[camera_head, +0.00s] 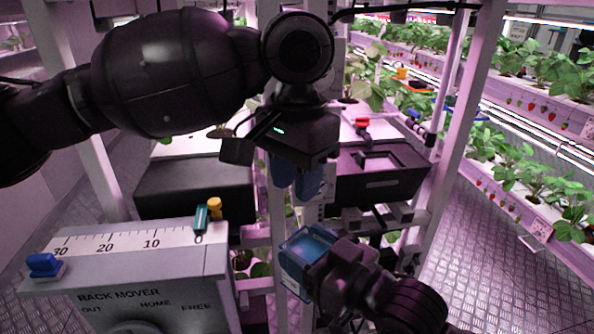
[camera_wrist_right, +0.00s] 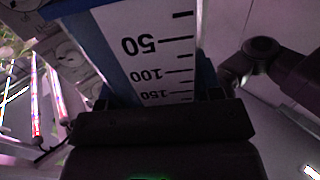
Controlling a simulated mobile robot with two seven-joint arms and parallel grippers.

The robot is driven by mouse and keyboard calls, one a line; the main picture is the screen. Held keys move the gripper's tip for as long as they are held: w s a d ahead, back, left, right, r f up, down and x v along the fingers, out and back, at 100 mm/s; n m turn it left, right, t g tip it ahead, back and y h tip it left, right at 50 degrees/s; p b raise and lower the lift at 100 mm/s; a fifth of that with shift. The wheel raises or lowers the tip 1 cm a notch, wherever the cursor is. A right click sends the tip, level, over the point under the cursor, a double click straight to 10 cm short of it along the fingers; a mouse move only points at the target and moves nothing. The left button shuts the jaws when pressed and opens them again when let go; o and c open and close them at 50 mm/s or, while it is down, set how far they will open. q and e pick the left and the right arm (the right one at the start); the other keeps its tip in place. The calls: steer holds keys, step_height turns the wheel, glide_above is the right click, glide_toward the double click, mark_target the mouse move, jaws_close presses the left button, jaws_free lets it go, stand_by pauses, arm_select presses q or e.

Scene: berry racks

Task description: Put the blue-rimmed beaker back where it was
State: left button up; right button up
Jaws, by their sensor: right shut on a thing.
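The blue-rimmed beaker (camera_head: 300,250) is held below the middle of the head view, over the gap right of the grey control box. Its open top faces up toward the head camera. My right gripper (camera_head: 328,272) is shut on its right side. In the right wrist view the beaker's white scale (camera_wrist_right: 155,50) fills the middle, with marks 50, 100 and 150 upside down, and blue edges beside it.
The grey rack mover box (camera_head: 140,285) with a ruler, knobs and a dial stands at lower left. Plant racks (camera_head: 545,120) line the right side, with metal floor below.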

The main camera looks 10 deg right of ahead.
mark_target(297, 239)
arm_select(q)
step_height(297, 239, down, 11)
steer(key=shift+f, duration=0.1)
stand_by(0.4)
jaws_close()
arm_select(e)
steer(key=o, duration=1.1)
steer(key=shift+c, duration=0.2)
